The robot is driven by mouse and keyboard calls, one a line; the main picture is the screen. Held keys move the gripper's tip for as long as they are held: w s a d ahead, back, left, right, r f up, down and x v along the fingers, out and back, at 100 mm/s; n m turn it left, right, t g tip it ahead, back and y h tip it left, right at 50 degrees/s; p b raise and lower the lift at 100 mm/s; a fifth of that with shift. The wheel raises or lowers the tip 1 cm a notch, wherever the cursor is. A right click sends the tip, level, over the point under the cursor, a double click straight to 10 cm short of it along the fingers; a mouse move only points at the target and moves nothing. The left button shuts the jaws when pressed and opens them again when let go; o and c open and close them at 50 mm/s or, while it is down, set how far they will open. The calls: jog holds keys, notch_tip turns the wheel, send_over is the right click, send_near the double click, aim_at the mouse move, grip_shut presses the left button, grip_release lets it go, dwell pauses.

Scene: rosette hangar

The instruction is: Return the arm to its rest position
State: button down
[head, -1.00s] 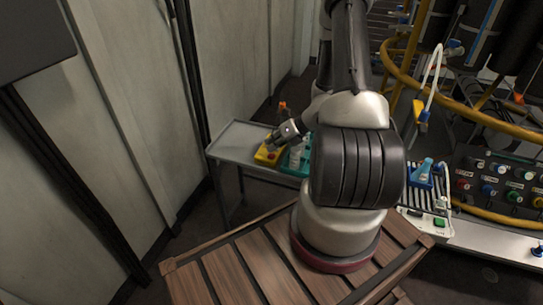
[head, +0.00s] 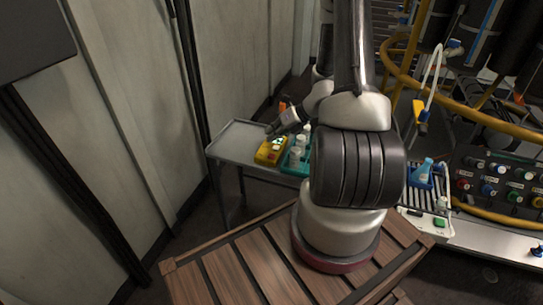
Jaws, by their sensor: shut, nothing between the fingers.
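My gripper (head: 271,130) is in the head view, left of my arm, above the grey side table (head: 232,144). It is small in the picture and looks dark, with its fingers together and nothing held. It is above and just behind a yellow device (head: 270,151) with lit spots on its top, and appears apart from it. My arm rises from its base on the wooden slatted platform and hides part of the table and what lies behind it.
A teal tray (head: 288,168) with white bottles (head: 296,155) stands beside the yellow device. At right are a blue flask (head: 425,171) on a rack, a control panel (head: 495,180) with knobs and a yellow pipe ring (head: 398,72). Pale wall panels (head: 130,90) close off the left.

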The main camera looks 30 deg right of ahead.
dwell(0.4)
jog(key=shift+n, duration=0.4)
jog(key=s+a+r+n+g+y, duration=0.1)
jog(key=s+a+r+n+g, duration=0.2)
jog(key=s+n, duration=0.45)
jog(key=s+r+n+g, duration=0.3)
jog(key=s+r+n, duration=0.25)
jog(key=n, duration=0.35)
jog(key=s+a+r+n+t+h, duration=0.1)
jog(key=s+r+n+t+h, duration=0.1)
jog(key=s+r+n, duration=0.3)
jog(key=s+a+r+n+t+h, duration=0.1)
jog(key=s+r+n+h, duration=0.4)
jog(key=r+n, duration=0.9)
notch_tip(320, 180, up, 6)
jog(key=shift+s+a+r+t, duration=0.1)
jog(key=shift+s+a+t, duration=0.35)
jog(key=shift+s, duration=0.25)
